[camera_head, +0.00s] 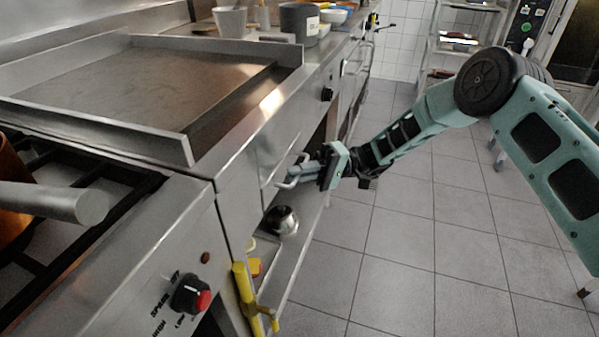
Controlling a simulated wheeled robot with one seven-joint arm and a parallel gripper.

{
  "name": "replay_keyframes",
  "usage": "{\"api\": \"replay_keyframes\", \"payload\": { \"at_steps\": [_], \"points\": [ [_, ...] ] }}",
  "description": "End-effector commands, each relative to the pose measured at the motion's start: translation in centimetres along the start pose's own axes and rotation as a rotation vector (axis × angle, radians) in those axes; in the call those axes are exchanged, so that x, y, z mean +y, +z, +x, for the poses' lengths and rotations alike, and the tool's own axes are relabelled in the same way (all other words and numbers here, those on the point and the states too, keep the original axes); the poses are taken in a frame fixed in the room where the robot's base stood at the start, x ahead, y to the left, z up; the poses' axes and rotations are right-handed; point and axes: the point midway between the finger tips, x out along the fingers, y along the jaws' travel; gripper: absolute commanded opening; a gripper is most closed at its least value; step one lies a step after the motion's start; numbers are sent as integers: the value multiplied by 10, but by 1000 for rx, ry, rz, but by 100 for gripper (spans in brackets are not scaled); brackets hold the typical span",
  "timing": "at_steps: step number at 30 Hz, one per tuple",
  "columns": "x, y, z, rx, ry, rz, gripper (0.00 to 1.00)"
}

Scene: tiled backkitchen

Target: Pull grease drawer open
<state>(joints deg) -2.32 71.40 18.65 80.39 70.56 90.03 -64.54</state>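The griddle (150,85) is a wide flat plate with raised metal sides, set in the steel counter. Below its front edge is a steel front panel (240,190) with a small pale handle (283,184) sticking out; it looks like the grease drawer's front. My gripper (300,172) reaches in from the right, with its fingertips at or very near this handle. The view is too small and too steep to tell whether the fingers close around the handle or touch it. No gap shows clearly around the drawer front.
At left is a gas stove with a copper-coloured pan (10,190) and a control knob (191,294). Tiled floor (400,250) is clear at right; a metal rack (465,40) stands behind.

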Motion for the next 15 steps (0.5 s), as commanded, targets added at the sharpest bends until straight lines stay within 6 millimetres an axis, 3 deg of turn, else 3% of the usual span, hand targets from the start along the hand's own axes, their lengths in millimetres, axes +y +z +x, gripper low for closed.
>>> {"api": "replay_keyframes", "payload": {
  "at_steps": [8,15],
  "points": [
    [-1,3,-4,1,1,0,0],
    [-9,25,-28,5,0,1,0]
  ]
}}
